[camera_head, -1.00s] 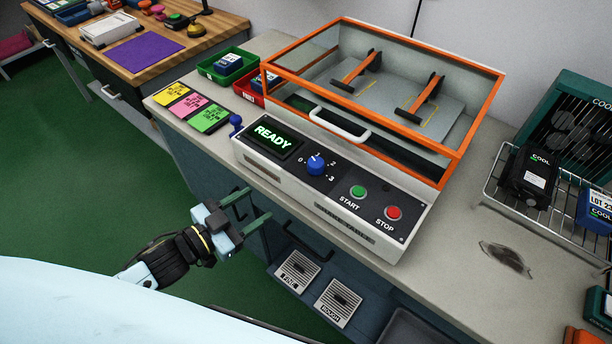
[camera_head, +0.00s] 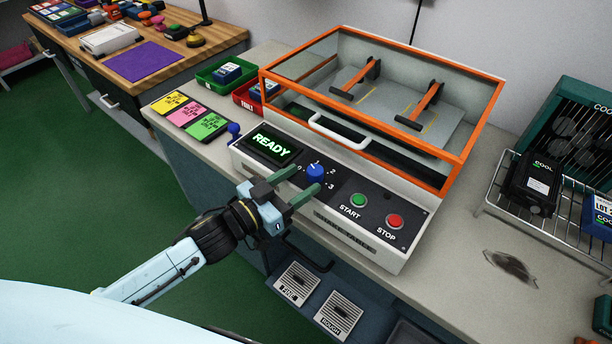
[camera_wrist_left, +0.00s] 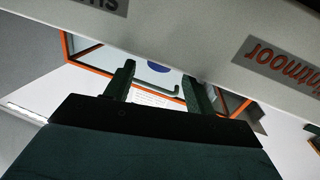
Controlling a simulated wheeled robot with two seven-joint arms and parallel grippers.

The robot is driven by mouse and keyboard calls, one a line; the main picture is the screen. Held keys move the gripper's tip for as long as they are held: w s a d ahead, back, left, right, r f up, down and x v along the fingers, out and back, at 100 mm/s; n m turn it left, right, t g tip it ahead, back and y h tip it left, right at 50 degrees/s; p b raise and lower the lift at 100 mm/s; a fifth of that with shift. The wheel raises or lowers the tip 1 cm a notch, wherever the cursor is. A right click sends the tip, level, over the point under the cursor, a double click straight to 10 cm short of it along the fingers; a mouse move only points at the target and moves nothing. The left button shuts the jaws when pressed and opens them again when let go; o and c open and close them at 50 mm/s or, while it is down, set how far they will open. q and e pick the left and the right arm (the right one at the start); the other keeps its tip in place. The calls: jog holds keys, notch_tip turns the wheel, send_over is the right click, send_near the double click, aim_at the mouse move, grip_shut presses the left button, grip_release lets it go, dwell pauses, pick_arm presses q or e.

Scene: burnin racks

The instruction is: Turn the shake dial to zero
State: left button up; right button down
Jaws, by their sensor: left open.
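The blue shake dial (camera_head: 315,172) sits on the dark front panel of the shaker, between the green READY display (camera_head: 271,147) and the START button. A small white mark shows near the top of the dial, with numbers around it. My left gripper (camera_head: 307,180) is open, its two fingers reaching toward the dial from the lower left; the 0 label is partly hidden by a finger. I cannot tell whether the fingers touch the dial. In the left wrist view the fingers (camera_wrist_left: 157,85) are apart, with a blue round shape (camera_wrist_left: 158,67) between them. My right gripper is not in view.
The green START button (camera_head: 358,201) and red STOP button (camera_head: 395,221) are right of the dial. The shaker's orange-framed lid (camera_head: 452,170) rises behind. Coloured cards (camera_head: 190,114) lie left, and a wire rack (camera_head: 530,222) stands right.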

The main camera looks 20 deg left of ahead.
aim_at(315, 173)
pick_arm(q)
jog(key=shift+x, duration=1.3)
jog(key=shift+c, duration=0.2)
jog(key=c, duration=0.9)
jog(key=shift+d, duration=0.1)
jog(key=shift+c, duration=0.2)
